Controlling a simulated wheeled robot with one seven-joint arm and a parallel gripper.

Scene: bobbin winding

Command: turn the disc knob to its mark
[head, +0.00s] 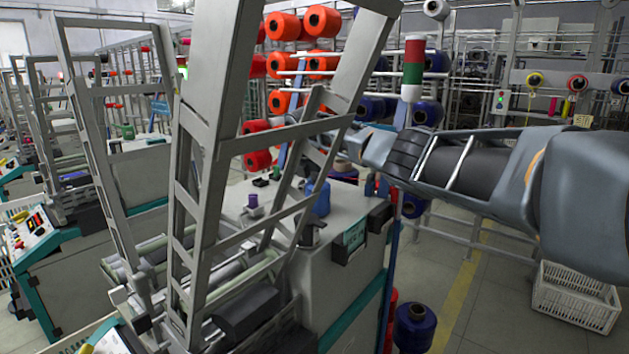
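I cannot make out the disc knob or its mark in the head view. My arm reaches in from the right, and its end, my gripper (346,146), is above the far side of the grey machine cabinet (345,277). The slanted grey frame of the machine (343,82) partly covers the gripper, and its fingers are too small and hidden to tell whether they are open or shut. I cannot tell whether it touches anything.
A small purple piece (252,202) and a blue spool (318,197) are on the cabinet top. A red and green signal column (413,72) stands behind my arm. A white crate (575,298) is on the floor at right, beside open floor.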

